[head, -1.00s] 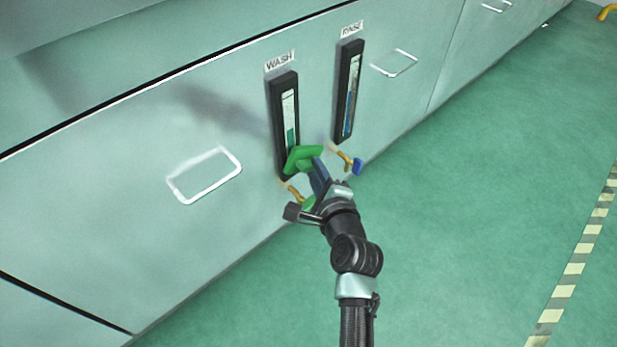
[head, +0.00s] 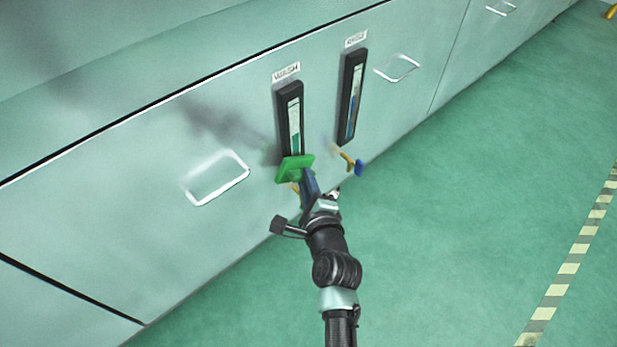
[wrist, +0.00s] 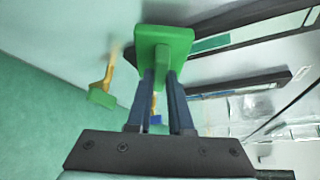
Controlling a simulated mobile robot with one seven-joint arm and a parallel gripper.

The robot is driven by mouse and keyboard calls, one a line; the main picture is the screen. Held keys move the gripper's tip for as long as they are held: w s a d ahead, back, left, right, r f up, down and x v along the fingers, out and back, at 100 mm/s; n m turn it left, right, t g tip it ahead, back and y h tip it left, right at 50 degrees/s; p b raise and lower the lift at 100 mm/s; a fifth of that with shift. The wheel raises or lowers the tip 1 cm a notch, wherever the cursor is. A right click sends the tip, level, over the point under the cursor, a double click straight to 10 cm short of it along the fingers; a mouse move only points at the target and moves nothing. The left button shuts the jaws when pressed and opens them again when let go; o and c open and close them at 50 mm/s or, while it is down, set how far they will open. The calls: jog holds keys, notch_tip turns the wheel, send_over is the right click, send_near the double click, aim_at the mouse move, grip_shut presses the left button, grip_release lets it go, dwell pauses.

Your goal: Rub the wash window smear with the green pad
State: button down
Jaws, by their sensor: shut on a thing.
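My gripper (wrist: 162,88) is shut on the green pad (head: 295,168), which also shows at the fingertips in the wrist view (wrist: 166,46). In the head view the pad covers the lower end of the wash window (head: 291,121), a tall black-framed gauge with green in its lower part. I cannot tell whether the pad touches the glass. No smear can be made out on the part of the window that shows.
The rinse window (head: 352,97) is to the right, with a blue-handled yellow valve (head: 349,161) below it. A green-handled valve (wrist: 103,95) shows in the wrist view. White pull handles (head: 217,178) sit on the panel. The floor is clear.

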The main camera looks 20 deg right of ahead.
jog(key=shift+w+a, duration=0.1)
jog(key=shift+a, duration=0.45)
jog(key=s+d+b, duration=0.1)
jog(key=s+d, duration=0.1)
jog(key=s, duration=0.3)
jog(key=shift+s+d, duration=0.3)
jog(key=s, duration=0.1)
jog(key=s+d, duration=0.1)
jog(key=s, duration=0.1)
jog(key=shift+b, duration=0.4)
jog(key=shift+w, duration=0.1)
